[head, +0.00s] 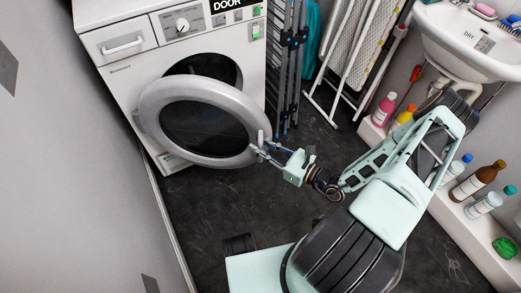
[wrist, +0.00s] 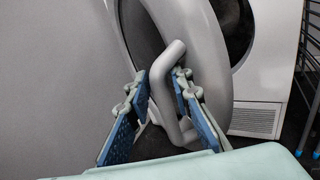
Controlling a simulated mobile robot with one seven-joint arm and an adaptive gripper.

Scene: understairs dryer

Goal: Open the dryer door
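The white dryer (head: 120,75) stands at the upper left in the head view. Its round grey-rimmed door (head: 155,100) is partly open, swung out from the dark drum opening (head: 215,68). In the wrist view the door (wrist: 205,50) fills the upper middle, with its grey looped handle (wrist: 173,52) in front. My gripper (head: 263,148) is at the right edge of the door. In the wrist view the blue-padded fingers of my gripper (wrist: 160,80) lie on both sides of the handle bar, close against it near their tips. Exact contact is partly hidden.
A folded drying rack (head: 290,60) and an ironing board (head: 355,40) stand right of the dryer. A sink (head: 460,40) and a ledge with several bottles (head: 470,185) line the right side. The dark floor (head: 205,200) before the door is clear. A grey wall (head: 60,180) is at left.

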